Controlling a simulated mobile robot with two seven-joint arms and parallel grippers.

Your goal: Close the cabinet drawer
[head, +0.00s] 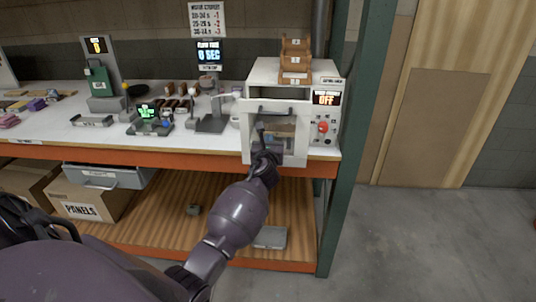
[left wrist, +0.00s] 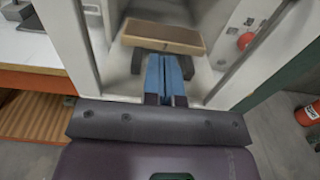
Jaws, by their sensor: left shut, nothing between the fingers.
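My right gripper is out of view.
The machine's panel has a red knob (head: 323,127) and an "OFF" display. A wooden stepped rack (head: 295,60) stands on top. A green post (head: 350,150) rises at the right. Several small devices occupy the benchtop.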

